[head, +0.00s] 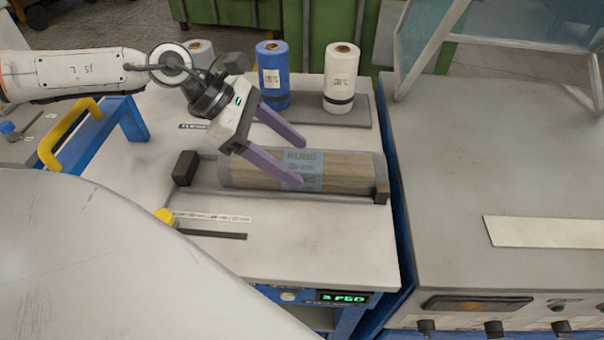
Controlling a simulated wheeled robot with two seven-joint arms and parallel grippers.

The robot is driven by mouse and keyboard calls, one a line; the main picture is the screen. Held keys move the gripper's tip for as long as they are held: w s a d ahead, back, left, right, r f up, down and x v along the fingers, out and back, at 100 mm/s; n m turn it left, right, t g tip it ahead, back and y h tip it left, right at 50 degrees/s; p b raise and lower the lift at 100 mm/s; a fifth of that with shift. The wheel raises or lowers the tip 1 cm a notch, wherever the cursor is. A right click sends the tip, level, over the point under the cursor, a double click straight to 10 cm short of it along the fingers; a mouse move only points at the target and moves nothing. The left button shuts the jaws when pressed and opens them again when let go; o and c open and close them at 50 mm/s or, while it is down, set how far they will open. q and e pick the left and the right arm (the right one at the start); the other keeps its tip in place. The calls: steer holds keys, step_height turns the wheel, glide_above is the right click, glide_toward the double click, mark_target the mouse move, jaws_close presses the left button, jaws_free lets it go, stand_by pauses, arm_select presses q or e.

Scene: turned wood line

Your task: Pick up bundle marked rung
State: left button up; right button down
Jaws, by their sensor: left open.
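The bundle marked rung (345,172) is a wrapped, long brown wooden bundle with a pale blue-grey label band around its middle. It lies lengthwise in a holder between dark end stops on the pale worktable. The label lettering is partly legible. My left gripper (301,162) is open, its two purple fingers reaching over the bundle near the label. One finger is in front of the bundle and the other towards its far side. Whether the fingers touch it I cannot tell. My right gripper is not in view.
A yellow handle (68,135) is at left. A grey machine top (480,150) adjoins at right. Green bins stand behind.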

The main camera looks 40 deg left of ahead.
mark_target(301, 161)
arm_select(q)
steer(key=shift+x, duration=1.55)
steer(key=shift+w, duration=0.1)
steer(key=c, duration=1.4)
steer(key=shift+r, duration=0.1)
steer(key=shift+c, duration=0.4)
